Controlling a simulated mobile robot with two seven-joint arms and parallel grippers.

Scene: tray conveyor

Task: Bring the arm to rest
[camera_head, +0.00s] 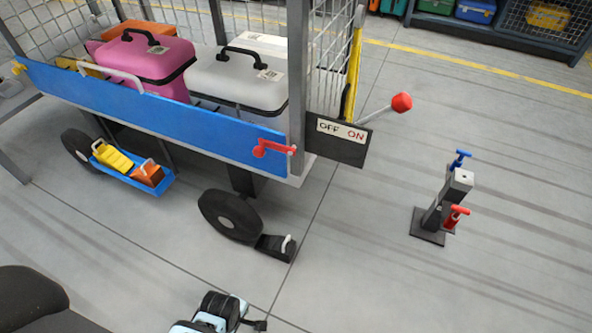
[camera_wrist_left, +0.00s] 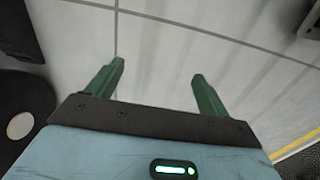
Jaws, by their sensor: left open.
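My left gripper (camera_wrist_left: 158,72) shows in the left wrist view with its two green fingers spread wide. It is open, and only bare grey floor shows between the fingers. In the head view a light blue and black part of my arm (camera_head: 215,314) shows at the bottom edge, low in front of the cart; the fingers cannot be made out there. It is apart from the cart's wheel (camera_head: 231,215) and the black foot pedal (camera_head: 276,246). My right gripper is in neither view.
A cart with a blue side board (camera_head: 150,115) carries a pink case (camera_head: 150,62) and white cases. A red-knobbed lever (camera_head: 401,103) sticks out right of its OFF/ON plate (camera_head: 340,141). A post (camera_head: 447,200) with blue and red handles stands right. Floor between is clear.

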